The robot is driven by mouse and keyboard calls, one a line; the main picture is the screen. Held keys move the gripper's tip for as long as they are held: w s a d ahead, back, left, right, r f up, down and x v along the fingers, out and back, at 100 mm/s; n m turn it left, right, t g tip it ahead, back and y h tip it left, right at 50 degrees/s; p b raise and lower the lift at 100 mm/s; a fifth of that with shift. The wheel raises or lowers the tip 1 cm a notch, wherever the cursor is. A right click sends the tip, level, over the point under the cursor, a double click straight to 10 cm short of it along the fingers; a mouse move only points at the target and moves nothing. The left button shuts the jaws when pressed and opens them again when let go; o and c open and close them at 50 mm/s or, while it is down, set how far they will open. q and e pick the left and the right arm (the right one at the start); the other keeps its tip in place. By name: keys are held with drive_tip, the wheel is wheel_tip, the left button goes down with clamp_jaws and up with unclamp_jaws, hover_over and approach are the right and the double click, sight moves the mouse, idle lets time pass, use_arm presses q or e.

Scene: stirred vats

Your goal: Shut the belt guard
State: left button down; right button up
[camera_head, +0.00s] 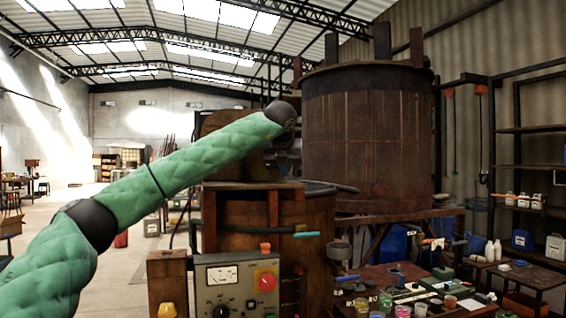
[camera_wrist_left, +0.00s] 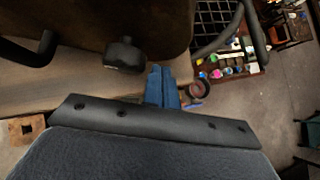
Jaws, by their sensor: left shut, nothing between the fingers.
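A rusty brown rounded cover, which looks like the belt guard (camera_head: 222,122), stands above the wooden vat, partly hidden behind my left arm. In the left wrist view, a dark brown panel that seems to be the guard (camera_wrist_left: 100,18) fills the top left. A black knob (camera_wrist_left: 125,55) is at its lower edge. My left gripper (camera_head: 284,150) is small and dark beside the guard. Its blue fingers (camera_wrist_left: 163,85) are together and empty, just right of the knob. I cannot tell whether they touch the panel. Whether the guard is open is unclear. My right gripper is out of view.
A control box (camera_head: 238,286) with a red button stands in front of the wooden vat (camera_head: 250,218). A large rusty tank (camera_head: 367,130) rises behind on the right. A cluttered bench (camera_head: 385,280) with paint pots is at lower right. Open floor lies at left.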

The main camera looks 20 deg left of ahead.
use_arm(q)
drive_tip(key=shift+w+a, duration=0.1)
drive_tip(key=shift+w, duration=0.2)
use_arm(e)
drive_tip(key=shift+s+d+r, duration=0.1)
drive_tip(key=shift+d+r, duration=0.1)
